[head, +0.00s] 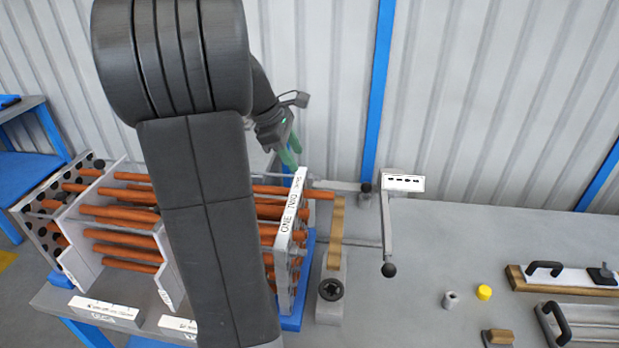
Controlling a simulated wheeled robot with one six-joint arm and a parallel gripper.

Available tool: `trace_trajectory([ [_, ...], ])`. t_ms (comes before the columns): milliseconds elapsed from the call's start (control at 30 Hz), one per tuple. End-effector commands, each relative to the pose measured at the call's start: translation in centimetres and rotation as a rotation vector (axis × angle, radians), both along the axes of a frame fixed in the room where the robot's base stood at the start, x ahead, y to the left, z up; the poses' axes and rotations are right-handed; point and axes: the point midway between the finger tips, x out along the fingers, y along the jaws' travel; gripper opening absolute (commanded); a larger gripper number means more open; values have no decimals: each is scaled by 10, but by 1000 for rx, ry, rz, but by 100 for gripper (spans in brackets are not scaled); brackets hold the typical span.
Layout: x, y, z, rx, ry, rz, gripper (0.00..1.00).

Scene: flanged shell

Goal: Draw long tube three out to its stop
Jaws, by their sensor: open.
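Several orange-brown tubes (120,213) lie lengthwise through upright grey plates. The right-hand end plate carries a white label strip (289,222) reading "ONE", "TWO" and a further word too small to read surely. One tube (320,194) sticks out to the right past this plate, at the far end of the strip; I cannot tell for sure whether it is tube three. My gripper (291,152) has green fingers and is open, just above and behind the strip's far end. No tube shows between the fingers. My arm hides the middle of the bundle.
A wooden-topped support (337,220) with a black knob stands right of the plate. Beyond it is a grey post with a lever and white sign (403,183). A yellow cap (484,292) and handled panels lie farther right.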

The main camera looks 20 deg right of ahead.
Motion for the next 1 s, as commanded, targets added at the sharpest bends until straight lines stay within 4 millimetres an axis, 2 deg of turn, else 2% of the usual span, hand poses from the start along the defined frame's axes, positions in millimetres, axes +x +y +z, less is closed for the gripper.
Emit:
trace_trajectory([
  [167, 2, -7, -10, -6, 8, 8, 44],
  [700, 0, -51, -105, -3, 8, 7, 44],
  [833, 1, -57, -118, -4, 6, 6, 44],
  [1000, 1, -59, -124, -4, 3, 7, 44],
])
